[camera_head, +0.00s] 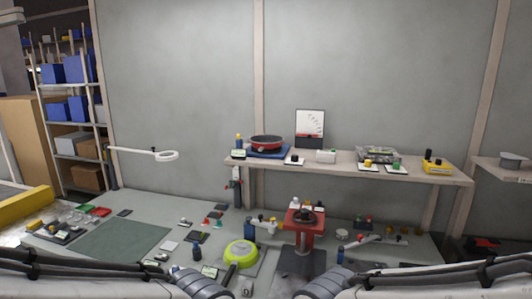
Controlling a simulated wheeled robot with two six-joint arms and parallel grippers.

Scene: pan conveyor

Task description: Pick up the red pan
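A round red pan (266,143) with a dark top sits on a blue flat base (268,153) at the left end of the wall shelf (340,169). Its handle cannot be made out. My two arms show along the bottom edge, one from the left and one from the right. Their grippers are not visible. Both arms are well below and apart from the red pan.
A dial panel (310,123) and several small devices share the shelf. Below stand a red device (305,221) with a dark round top and a lime-green round object (241,252). A green mat (118,247) lies left. A ring-ended arm (165,156) projects at left.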

